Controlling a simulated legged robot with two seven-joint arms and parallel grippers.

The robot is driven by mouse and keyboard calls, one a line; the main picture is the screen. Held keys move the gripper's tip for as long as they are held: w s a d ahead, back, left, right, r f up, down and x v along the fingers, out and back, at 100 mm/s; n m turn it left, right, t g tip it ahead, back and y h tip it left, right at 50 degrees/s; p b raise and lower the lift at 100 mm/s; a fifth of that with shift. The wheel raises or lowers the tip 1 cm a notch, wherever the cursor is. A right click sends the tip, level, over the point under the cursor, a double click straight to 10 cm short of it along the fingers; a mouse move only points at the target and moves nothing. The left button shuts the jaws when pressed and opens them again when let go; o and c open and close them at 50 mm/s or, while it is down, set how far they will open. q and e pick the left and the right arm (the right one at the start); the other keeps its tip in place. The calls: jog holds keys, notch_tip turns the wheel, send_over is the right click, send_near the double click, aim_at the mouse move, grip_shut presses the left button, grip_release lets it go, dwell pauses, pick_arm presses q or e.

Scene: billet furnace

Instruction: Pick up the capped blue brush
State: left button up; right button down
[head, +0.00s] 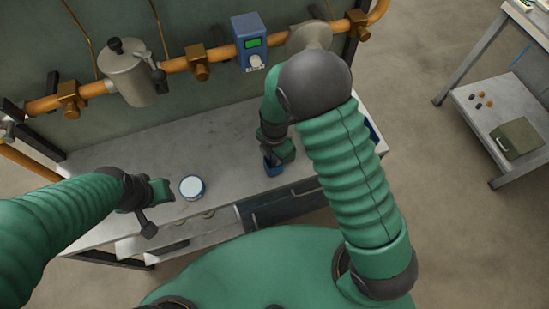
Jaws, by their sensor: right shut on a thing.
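My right gripper (273,161) points down at the bench, right of its middle, and is shut on a small blue thing that I take for the capped blue brush (273,170). Only the blue part below the fingers shows; the rest is hidden by the gripper. It is on or just above the bench top; I cannot tell which. My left gripper (162,192) is over the bench's left part, left of a round tin with a pale top (191,186) and apart from it. Its fingers are too unclear to show whether they are open.
The grey bench (105,165) has clear room at its left and middle. Behind it runs an orange pipe (180,66) with a metal canister (130,72) and a blue meter (249,40). Drawers (285,205) sit below. A side table (470,105) stands at right.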

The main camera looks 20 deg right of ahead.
jog(key=shift+s+a+f, duration=0.1)
jog(key=shift+s+f, duration=0.1)
jog(key=shift+f, duration=0.15)
jog(key=r, duration=0.1)
jog(key=w+r, duration=0.1)
jog(key=r, duration=0.3)
jog(key=shift+w, duration=0.25)
jog(key=r, duration=0.3)
jog(key=s+r, duration=0.1)
jog(key=r, duration=0.1)
jog(key=shift+r, duration=0.15)
jog(key=shift+w, duration=0.3)
jog(key=shift+s, duration=0.1)
dwell(1.0)
